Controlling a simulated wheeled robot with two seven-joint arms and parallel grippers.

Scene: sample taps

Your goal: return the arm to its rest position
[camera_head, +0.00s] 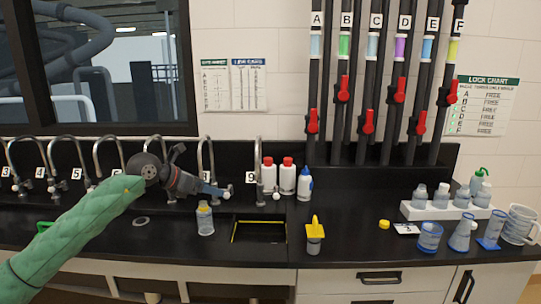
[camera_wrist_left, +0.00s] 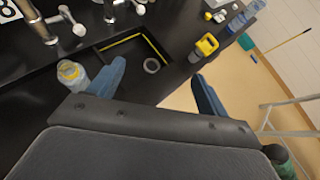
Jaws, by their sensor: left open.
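My left arm, in a green sleeve (camera_head: 75,232), reaches in from the lower left of the head view. My left gripper (camera_head: 221,192) is above the black counter in front of the taps, pointing right. In the left wrist view its two blue fingers (camera_wrist_left: 158,90) are spread apart with nothing held between them. A clear bottle with a yellow top (camera_head: 205,221) stands upright on the counter below the gripper. In the wrist view this bottle (camera_wrist_left: 72,74) shows beside the left finger; I cannot tell whether they touch. My right gripper is not in view.
Numbered taps (camera_head: 105,150) line the back of the counter. A yellow-edged sink opening (camera_head: 259,231) lies right of the bottle, then a yellow-topped container (camera_head: 314,237). White red-capped bottles (camera_head: 287,176) stand behind. Beakers (camera_head: 429,237) and a white rack (camera_head: 452,213) occupy the right.

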